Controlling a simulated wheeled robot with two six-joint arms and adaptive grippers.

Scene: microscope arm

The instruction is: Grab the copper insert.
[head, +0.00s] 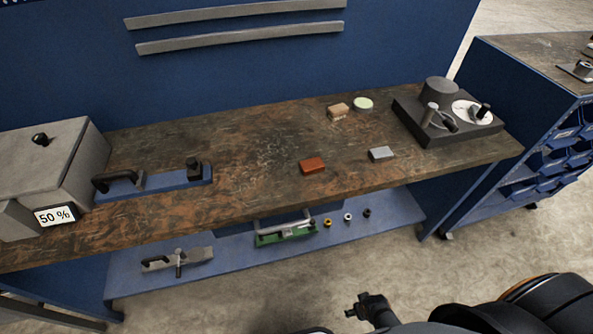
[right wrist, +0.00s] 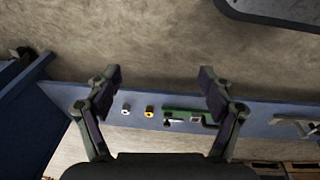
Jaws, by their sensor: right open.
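A small copper-gold ring-shaped insert (head: 327,222) lies on the blue lower shelf, beside a silver one (head: 348,216) and a black one (head: 367,212). In the right wrist view the copper-gold insert (right wrist: 149,112) and the silver insert (right wrist: 126,109) show between my fingers, apart from them. I cannot make out the black one there. My right gripper (right wrist: 156,76) is open and empty. Part of what looks like it shows at the bottom of the head view (head: 374,310), in front of the shelf. My left gripper is not in view.
A green clamp-like fixture (head: 287,232) lies left of the inserts; a grey lever tool (head: 178,259) lies farther left. The worktop (head: 240,150) overhangs the shelf and carries a reddish block (head: 312,166) and a grey block (head: 381,154). Floor is clear before the shelf.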

